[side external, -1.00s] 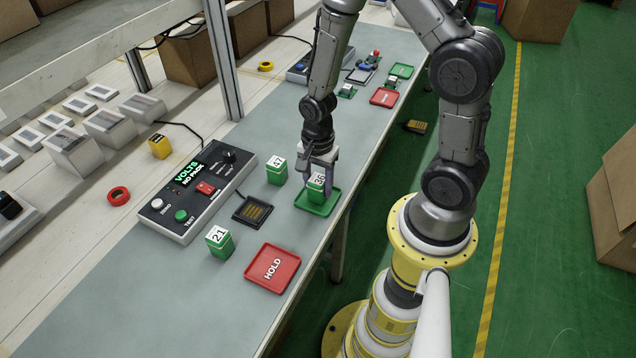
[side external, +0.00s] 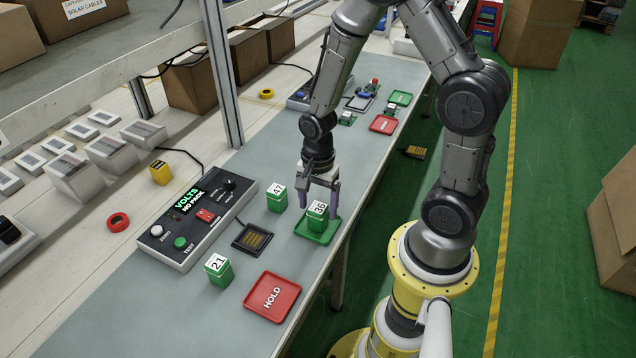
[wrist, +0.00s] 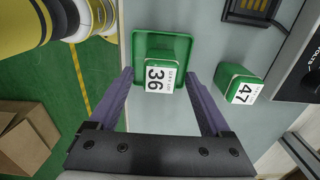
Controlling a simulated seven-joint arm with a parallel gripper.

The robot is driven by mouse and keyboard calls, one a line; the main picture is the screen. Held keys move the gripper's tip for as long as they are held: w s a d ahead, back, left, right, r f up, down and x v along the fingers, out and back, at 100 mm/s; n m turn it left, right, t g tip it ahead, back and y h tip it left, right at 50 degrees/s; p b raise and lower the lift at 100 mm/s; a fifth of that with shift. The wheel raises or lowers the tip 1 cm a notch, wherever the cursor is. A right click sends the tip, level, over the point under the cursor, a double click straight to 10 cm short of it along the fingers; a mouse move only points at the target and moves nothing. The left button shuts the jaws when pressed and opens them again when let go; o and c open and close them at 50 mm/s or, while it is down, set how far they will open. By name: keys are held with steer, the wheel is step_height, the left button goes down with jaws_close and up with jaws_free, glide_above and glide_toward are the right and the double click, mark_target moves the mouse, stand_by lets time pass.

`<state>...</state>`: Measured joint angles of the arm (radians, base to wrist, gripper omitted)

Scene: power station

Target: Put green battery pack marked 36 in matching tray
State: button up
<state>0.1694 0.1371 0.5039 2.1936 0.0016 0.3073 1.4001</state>
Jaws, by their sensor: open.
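The green battery pack marked 36 (side external: 317,216) stands upright in the green tray (side external: 303,234) near the table's right edge. In the wrist view the pack (wrist: 157,77) sits within the tray's rim (wrist: 138,42), toward my gripper's side. My gripper (side external: 320,197) is open just above and around the pack, with a finger on each side. In the wrist view the fingers of my gripper (wrist: 160,88) are apart from the pack, with gaps on both sides.
Green packs marked 47 (side external: 277,198) and 21 (side external: 218,270) stand on the table. A red HOLD tray (side external: 272,297) lies in front. A volt tester (side external: 197,220) and a dark contact pad (side external: 252,237) are to the left.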

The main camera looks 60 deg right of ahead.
step_height(320, 180, up, 10)
steer(key=f, duration=0.1)
step_height(320, 180, up, 9)
steer(key=n+t, duration=0.2)
steer(key=n, duration=0.5)
glide_above(318, 207)
steer(key=s+a, duration=0.2)
steer(key=s, duration=0.1)
steer(key=s+a+r+n+t, duration=0.2)
steer(key=s+r+n, duration=0.4)
steer(key=n, duration=0.5)
steer(key=shift+s+a+r+t, duration=0.3)
steer(key=shift+s+a+t, duration=0.05)
steer(key=shift+s+t, duration=0.45)
